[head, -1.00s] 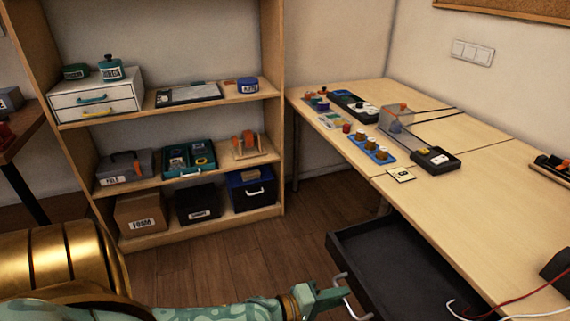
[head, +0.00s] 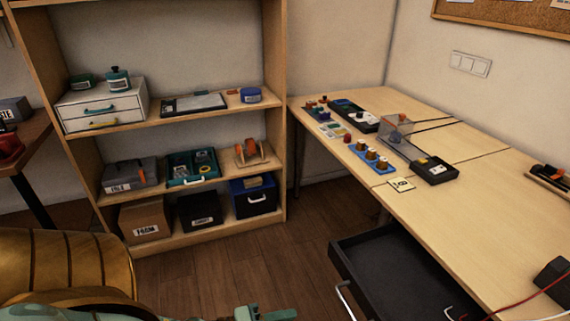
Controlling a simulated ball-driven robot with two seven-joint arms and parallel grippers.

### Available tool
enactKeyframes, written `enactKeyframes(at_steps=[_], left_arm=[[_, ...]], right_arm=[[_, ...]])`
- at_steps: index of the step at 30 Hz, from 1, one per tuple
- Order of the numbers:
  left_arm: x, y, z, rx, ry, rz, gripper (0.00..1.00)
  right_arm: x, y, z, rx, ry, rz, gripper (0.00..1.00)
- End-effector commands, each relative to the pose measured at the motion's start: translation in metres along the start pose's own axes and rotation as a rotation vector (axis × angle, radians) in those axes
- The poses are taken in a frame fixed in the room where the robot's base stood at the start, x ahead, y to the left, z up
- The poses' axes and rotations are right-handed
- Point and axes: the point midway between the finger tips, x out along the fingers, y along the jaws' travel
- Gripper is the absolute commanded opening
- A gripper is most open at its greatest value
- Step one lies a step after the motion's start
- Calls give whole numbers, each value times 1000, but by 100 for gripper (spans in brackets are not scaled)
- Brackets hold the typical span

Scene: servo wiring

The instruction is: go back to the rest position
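My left gripper (head: 268,314) shows only in part at the bottom edge of the head view, left of the open drawer. Its fingertips are cut off or too unclear to tell if they are open or shut. It is apart from the drawer handle (head: 345,300). My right gripper is out of view. The black drawer (head: 352,243) under the workbench (head: 480,210) is pulled open, and its inside looks empty where it shows.
A wooden shelf (head: 215,236) with boxes, trays and tools stands at the left. On the bench lie a blue tray (head: 367,157), a black device (head: 434,170), a card (head: 401,185) and red and white wires (head: 520,301). The floor (head: 230,275) between shelf and drawer is clear.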

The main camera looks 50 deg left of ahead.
Motion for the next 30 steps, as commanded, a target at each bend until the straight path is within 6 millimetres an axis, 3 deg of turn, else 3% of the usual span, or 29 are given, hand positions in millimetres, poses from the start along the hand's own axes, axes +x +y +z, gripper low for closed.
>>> enactKeyframes(at_steps=[10,13,17,20,23,26,27,30], left_arm=[[0,0,0,17,0,-1,25],[-2,-15,6,214,-52,-53,25],[-28,-96,-18,685,-153,-267,25],[-69,-169,-41,1040,-262,-494,25],[-127,-236,-50,1293,-432,-737,25],[-197,-291,-28,1427,-671,-951,25],[-223,-306,-11,1446,-771,-1013,25],[-272,-329,48,1424,-984,-1100,25]], right_arm=[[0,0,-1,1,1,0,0],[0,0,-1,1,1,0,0],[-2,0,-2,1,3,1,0],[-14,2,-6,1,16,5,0],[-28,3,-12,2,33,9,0],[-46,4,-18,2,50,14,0],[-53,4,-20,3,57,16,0],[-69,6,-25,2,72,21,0]])
